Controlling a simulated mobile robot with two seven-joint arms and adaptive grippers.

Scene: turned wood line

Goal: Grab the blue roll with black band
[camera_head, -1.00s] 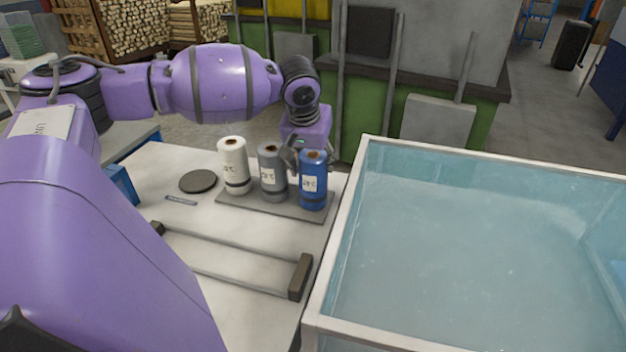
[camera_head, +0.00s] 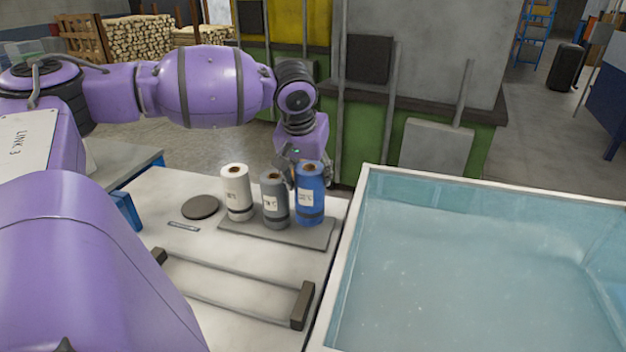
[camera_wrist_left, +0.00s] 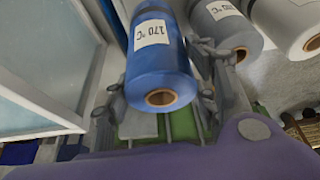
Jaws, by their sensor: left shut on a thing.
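The blue roll (camera_head: 311,201) with a white label is upright at the right end of the row, a dark band near its lower end. Its base appears slightly above the grey tray (camera_head: 243,230). My left gripper (camera_head: 297,172) is shut on the blue roll from behind, its fingers partly hidden by the roll. In the left wrist view the blue roll (camera_wrist_left: 160,75) shows a 170 °C label, with my left gripper's fingers (camera_wrist_left: 163,98) on both sides of it. My right gripper is not in view.
A grey roll (camera_head: 275,205) stands close beside the blue roll, and a white roll (camera_head: 236,190) stands left of it. A water tank (camera_head: 352,240) with a pale rim is at the right.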

